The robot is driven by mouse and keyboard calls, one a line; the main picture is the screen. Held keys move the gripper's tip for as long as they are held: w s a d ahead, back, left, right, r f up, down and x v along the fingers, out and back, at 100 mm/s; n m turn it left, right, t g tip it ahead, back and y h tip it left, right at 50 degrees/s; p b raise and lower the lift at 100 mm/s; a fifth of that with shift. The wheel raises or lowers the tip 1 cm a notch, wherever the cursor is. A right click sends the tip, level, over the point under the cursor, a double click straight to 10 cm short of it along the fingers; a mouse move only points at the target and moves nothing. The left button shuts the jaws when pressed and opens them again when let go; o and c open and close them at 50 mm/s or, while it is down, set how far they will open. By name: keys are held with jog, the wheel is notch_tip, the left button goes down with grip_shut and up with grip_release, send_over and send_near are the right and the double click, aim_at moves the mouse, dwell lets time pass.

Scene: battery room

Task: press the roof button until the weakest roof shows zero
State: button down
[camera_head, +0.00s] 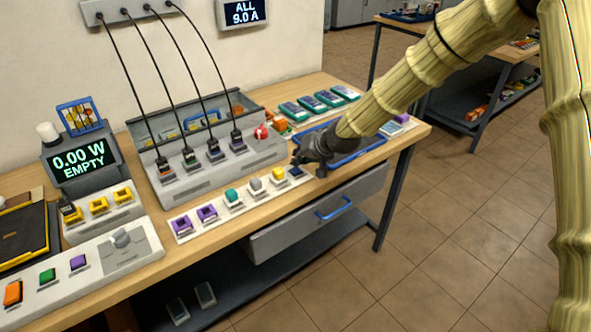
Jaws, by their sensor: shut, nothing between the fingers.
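My gripper (302,164) is dark and shut with nothing in it. It is at the right end of a pale strip (215,222) along the bench's front edge. The strip carries two purple pieces (207,213), a teal one (232,195), a grey one (255,185), a yellow one (278,174) and a dark blue one (296,173) beside the fingertips. I cannot tell whether the fingertips touch the blue piece. No label marks the roof button. A wall display (243,13) reads "ALL 9.0 A"; another display (77,165) reads "0.00 W EMPTY".
A grey rack (190,185) with several cabled plugs and a red knob (261,132) stands behind the strip. A blue tray (370,143) lies right of my gripper. A panel (75,275) with orange, green and purple buttons is front left. Floor on the right is clear.

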aim_at(298, 168)
jog(key=shift+r+p, duration=1.7)
jog(key=shift+r, duration=0.9)
jog(key=shift+f, duration=0.1)
